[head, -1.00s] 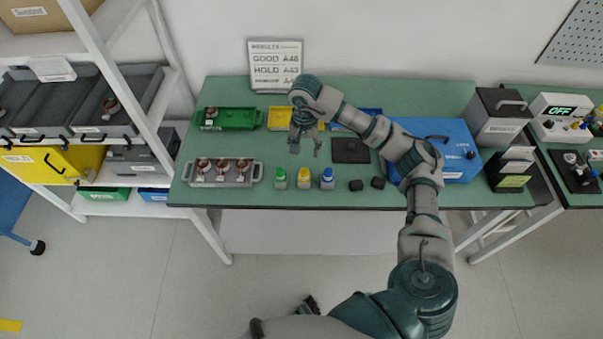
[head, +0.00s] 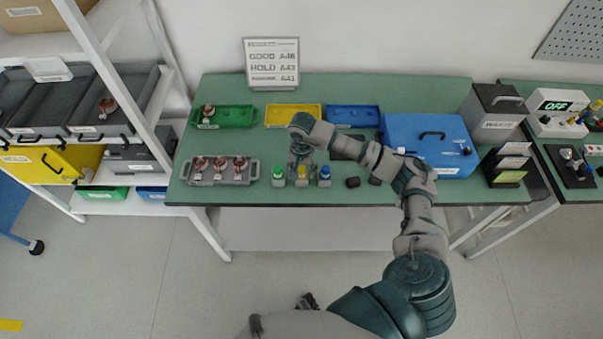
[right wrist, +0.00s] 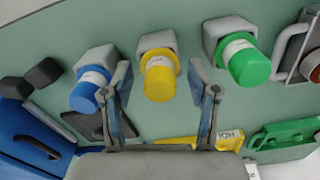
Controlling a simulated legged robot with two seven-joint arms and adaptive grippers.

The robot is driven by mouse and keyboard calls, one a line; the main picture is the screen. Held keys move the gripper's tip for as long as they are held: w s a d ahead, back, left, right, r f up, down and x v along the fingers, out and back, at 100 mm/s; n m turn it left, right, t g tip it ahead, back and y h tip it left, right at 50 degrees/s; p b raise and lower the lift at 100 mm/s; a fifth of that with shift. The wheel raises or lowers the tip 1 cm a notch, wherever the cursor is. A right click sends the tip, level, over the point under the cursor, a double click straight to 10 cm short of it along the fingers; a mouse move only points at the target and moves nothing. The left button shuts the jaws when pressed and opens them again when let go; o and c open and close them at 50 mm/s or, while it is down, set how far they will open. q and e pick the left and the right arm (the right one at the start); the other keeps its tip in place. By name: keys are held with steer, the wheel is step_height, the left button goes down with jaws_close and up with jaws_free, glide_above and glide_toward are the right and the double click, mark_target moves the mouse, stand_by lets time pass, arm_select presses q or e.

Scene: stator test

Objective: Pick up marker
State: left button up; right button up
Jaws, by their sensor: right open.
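Three capped markers stand in grey holders near the front edge of the green bench: a green marker (head: 278,172), a yellow marker (head: 302,174) and a blue marker (head: 324,173). My right gripper (head: 298,164) is open, just behind and above the yellow marker. In the right wrist view, the yellow marker (right wrist: 159,80) lies between the lines of the two open fingers (right wrist: 159,78), not gripped. The blue marker (right wrist: 88,90) is to the left there and the green marker (right wrist: 244,60) to the right. A dark part at the bottom of the head view (head: 307,301) seems to be my left gripper; its jaws are unclear.
A grey tray (head: 246,180) with several copper parts is left of the markers. Green (head: 237,125), yellow (head: 282,124) and blue (head: 341,126) trays lie behind. A blue case (head: 420,134) and small dark blocks (head: 353,183) are to the right.

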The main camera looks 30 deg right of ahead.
steer(key=c, duration=1)
